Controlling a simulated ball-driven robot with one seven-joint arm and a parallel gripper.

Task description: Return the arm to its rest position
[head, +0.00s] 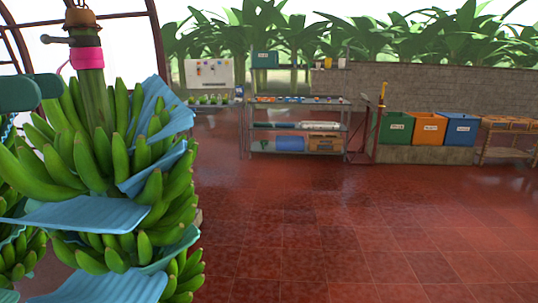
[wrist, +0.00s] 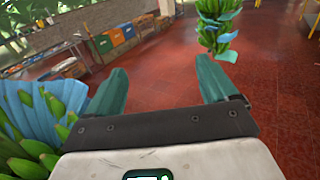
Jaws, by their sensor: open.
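My gripper (wrist: 161,66) is open in the wrist view, its two teal fingers spread wide with nothing between them but the red floor beyond. In the head view, teal parts that look like my gripper's fingers (head: 22,94) show at the left edge, beside the upper part of a hanging green banana bunch (head: 100,150). Whether they touch it I cannot tell. The bunch has light blue sheets between its hands and a pink band (head: 87,58) on its stem. In the wrist view, bananas (wrist: 40,108) with a blue sheet (wrist: 62,96) are close at the lower left.
Another bunch (wrist: 217,32) hangs farther off in the wrist view. A metal shelf (head: 297,126) stands at the back, with green (head: 396,128), orange (head: 428,128) and blue (head: 461,128) bins to its right. The red tiled floor (head: 340,230) is clear.

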